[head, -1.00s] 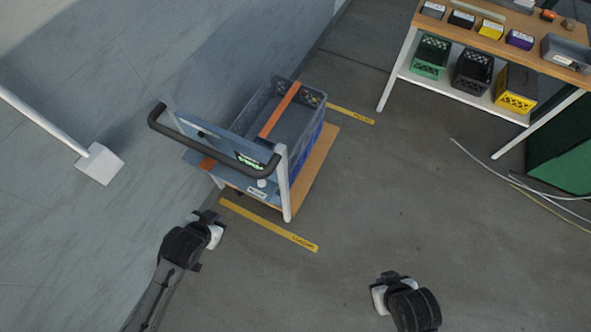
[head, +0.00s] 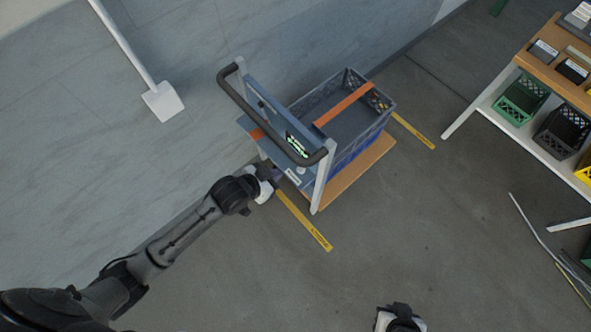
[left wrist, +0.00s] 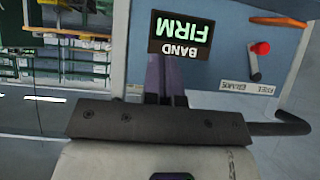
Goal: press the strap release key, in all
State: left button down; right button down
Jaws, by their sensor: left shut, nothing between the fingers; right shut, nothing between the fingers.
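A cart with a blue-grey panel (head: 272,120) stands beside the wall, an orange strap (head: 343,104) running across its grey crate (head: 352,135). The panel's dark display (head: 297,145) reads "BAND FIRM" upside down in the left wrist view (left wrist: 180,37). There, a red-tipped lever (left wrist: 262,48) and a white label (left wrist: 247,87) sit right of the fingers. I cannot tell which part is the release key. My left gripper (head: 276,174) is shut and empty at the panel's lower edge; its purple fingers (left wrist: 167,72) overlap the display's lower edge; contact is unclear. My right gripper (head: 401,309) is shut and empty, low over bare floor.
The cart's black handle (head: 262,118) arches over the panel. Yellow floor strips (head: 305,222) lie in front of and behind the cart. A shelf table (head: 530,62) with crates stands at right. Loose cables (head: 540,240) lie on the floor; the middle floor is clear.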

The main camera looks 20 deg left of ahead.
pick_arm(q)
jog(key=b, duration=0.3)
send_over(302, 169)
jog(key=s+a, duration=0.1)
jog(key=s, duration=0.2)
jog(key=f, duration=0.6)
jog(key=shift+w+a, duration=0.15)
jog(key=shift+w, duration=0.05)
notch_tip(302, 169, down, 2)
jog(key=shift+f, duration=0.15)
jog(key=shift+f+b, duration=0.3)
jog(key=shift+f, duration=0.2)
jog(key=shift+w+f, duration=0.1)
jog(key=shift+f, duration=0.05)
